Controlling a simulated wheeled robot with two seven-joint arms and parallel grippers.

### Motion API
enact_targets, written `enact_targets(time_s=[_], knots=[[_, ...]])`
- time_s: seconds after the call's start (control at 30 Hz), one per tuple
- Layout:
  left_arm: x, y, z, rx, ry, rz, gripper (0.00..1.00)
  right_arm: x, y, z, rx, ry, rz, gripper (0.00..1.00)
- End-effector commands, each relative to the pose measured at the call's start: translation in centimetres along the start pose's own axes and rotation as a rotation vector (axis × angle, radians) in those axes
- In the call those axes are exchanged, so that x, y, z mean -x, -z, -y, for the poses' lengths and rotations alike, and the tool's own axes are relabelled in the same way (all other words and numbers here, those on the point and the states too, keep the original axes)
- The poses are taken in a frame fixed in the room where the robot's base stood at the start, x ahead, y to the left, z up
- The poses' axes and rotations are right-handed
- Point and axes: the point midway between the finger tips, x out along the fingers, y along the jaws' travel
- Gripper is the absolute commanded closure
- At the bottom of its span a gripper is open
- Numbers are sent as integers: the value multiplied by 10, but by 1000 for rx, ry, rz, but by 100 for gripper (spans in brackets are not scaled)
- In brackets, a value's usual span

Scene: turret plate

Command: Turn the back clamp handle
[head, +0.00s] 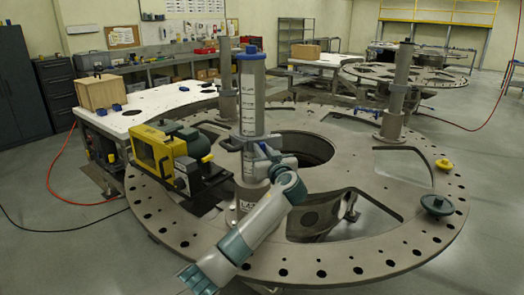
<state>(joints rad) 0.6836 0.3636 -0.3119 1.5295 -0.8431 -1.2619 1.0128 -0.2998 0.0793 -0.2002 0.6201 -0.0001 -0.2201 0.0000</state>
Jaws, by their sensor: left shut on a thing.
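The near upright column (252,95) is grey with a blue cap and stands on the large round turret plate (330,265). A clamp collar with a blue-grey handle (231,145) sits about halfway up it. My left arm comes up from the bottom, and its gripper (268,153) is at this clamp, against the column's right side. The gripper is shut on part of the clamp handle; its fingertips are partly hidden. A second column (400,85) stands at the back right of the plate, with its own blue clamp handle (368,111). My right gripper is not in view.
A yellow machine unit (152,148) stands on the plate just left of the near column. A third column (226,85) stands behind. A white table (140,117) holds a wooden box (99,92).

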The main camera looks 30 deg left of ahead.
Motion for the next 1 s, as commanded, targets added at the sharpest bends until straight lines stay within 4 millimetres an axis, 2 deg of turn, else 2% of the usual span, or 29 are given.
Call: enact_targets(time_s=[0.37,0.67,1.0], knots=[[0,-2,-2,-181,-1,1,100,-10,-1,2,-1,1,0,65],[0,-2,-3,-445,0,1,100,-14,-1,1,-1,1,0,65],[0,-1,-4,-770,0,1,100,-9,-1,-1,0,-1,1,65]])
